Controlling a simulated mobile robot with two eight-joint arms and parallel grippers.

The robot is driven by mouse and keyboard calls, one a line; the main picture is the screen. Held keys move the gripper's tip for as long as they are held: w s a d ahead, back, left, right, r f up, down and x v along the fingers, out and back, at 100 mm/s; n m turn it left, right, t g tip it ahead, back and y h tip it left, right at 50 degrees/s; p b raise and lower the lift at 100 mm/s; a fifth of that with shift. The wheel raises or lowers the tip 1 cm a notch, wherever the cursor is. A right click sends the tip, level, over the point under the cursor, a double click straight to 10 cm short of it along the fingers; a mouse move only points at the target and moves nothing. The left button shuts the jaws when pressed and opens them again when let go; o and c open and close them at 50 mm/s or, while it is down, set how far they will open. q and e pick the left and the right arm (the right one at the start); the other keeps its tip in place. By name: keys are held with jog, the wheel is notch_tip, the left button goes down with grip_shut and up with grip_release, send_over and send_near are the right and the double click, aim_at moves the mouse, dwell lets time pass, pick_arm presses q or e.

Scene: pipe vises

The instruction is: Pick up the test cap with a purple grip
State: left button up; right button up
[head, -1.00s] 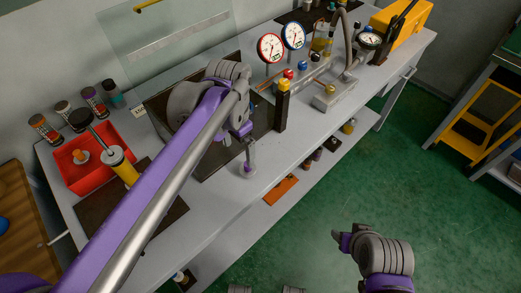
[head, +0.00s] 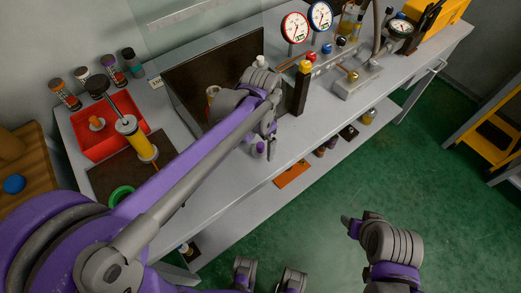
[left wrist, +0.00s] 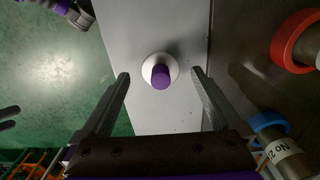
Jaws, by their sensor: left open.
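The test cap with a purple grip (head: 258,149) stands upright near the front edge of the grey bench (head: 222,207). In the left wrist view the purple grip (left wrist: 160,76) rises from a round white base. My left gripper (left wrist: 160,73) is open, with one finger on each side of the cap in that view, and nothing is held. How high the fingers are above the cap is hard to tell. In the head view my left gripper (head: 262,136) is just above the cap, partly hidden by its own wrist. My right gripper (head: 348,226) hangs over the green floor; its fingers are unclear.
A dark post with a yellow top (head: 302,88) stands close to the left wrist. Gauges (head: 295,27) and a metal manifold (head: 357,80) are further right. A red ring (left wrist: 290,45) shows in the wrist view.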

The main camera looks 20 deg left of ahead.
pick_arm(q)
jog(key=shift+f, duration=0.75)
grip_shut()
